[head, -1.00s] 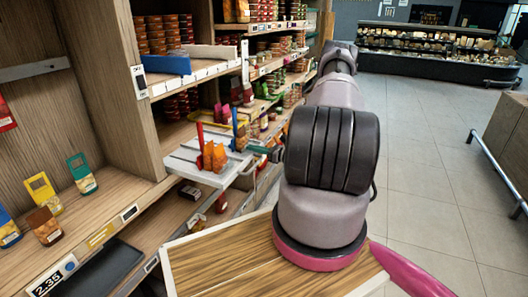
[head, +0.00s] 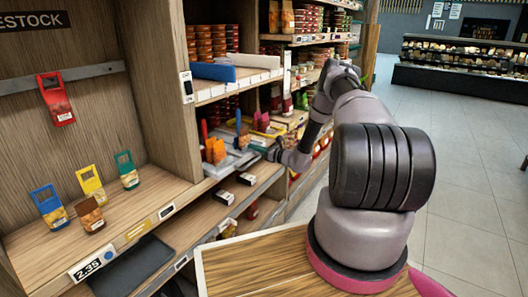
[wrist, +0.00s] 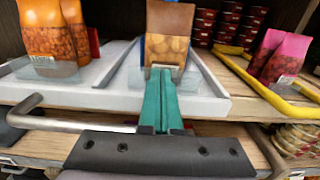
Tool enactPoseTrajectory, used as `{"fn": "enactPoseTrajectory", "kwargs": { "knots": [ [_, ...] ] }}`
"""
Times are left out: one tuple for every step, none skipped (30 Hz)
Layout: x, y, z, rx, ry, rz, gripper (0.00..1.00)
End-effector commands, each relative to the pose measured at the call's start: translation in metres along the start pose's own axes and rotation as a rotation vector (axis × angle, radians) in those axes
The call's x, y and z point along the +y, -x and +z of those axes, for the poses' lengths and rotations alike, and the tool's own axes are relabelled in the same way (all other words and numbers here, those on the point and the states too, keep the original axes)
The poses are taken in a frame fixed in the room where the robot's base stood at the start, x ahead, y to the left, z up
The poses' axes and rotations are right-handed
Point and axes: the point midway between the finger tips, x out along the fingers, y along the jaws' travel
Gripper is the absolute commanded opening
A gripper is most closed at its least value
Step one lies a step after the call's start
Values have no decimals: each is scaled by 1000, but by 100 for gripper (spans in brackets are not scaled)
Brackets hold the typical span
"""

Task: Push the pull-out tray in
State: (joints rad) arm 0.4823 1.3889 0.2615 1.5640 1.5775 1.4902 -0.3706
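The pull-out tray (head: 232,164) is a light grey board with a raised rim, low on the shelf unit left of my arm. My gripper (wrist: 162,76) has teal fingers lying together over the tray's front edge, pointing at the brown pack. I cannot tell whether they touch it. In the head view, my gripper (head: 270,152) is at the tray's front and small.
Pink packs (wrist: 282,58) stand right of the tray beside a yellow rail (wrist: 262,88). A wooden upright (head: 165,85) bounds the left bay. A wooden counter top (head: 255,268) lies in front. The tiled aisle (head: 460,150) at right is open.

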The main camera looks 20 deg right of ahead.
Motion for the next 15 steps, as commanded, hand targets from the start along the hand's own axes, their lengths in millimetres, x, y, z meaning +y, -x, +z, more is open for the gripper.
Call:
{"fn": "enactPoseTrajectory", "kwargs": {
  "knots": [
    [2,-10,0,-2,1,3,0],
    [2,-14,1,-2,2,3,0],
    [2,-20,1,-2,2,4,0],
    [2,-24,1,-2,1,3,0],
    [1,-28,1,-3,1,2,0],
    [1,-32,1,-3,1,2,0],
    [2,-35,0,-2,1,2,0],
    [2,-38,0,-2,1,3,0],
    [2,-42,0,-2,1,3,0],
    [2,-44,0,-2,0,3,0],
    [1,-46,0,-2,0,2,0],
    [1,-48,0,-2,-1,1,0],
    [1,-50,0,-2,-1,1,0],
    [1,-51,0,-2,-1,1,0],
    [1,-52,0,-2,0,1,0]
  ]
}}
